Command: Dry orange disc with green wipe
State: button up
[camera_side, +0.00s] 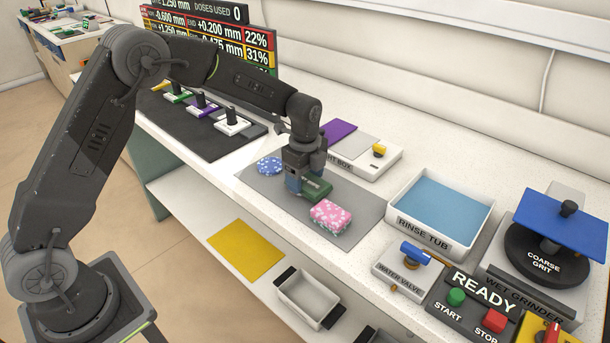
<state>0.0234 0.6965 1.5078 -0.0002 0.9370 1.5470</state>
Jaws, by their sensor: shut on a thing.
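My gripper (304,181) points down over the grey mat (357,202) and is shut on the green wipe (318,191), a small dark green block with faint lettering. The wipe is low, at or just above the mat; I cannot tell whether it touches. I see no orange disc; the area under the wipe and gripper is hidden. A pink patterned block (330,217) sits on the mat just right of and nearer than the wipe.
A light box (384,162) with a yellow knob stands behind the mat. The rinse tub (440,210), water valve (407,268) and wet grinder (548,262) are to the right. Several handled tools stand on a dark mat (160,128) at left. A yellow sheet (246,249) lies on the lower shelf.

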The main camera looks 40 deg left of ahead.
jog(key=shift+a, duration=0.1)
jog(key=shift+a, duration=2)
jog(key=shift+d, duration=2.15)
dwell(3.3)
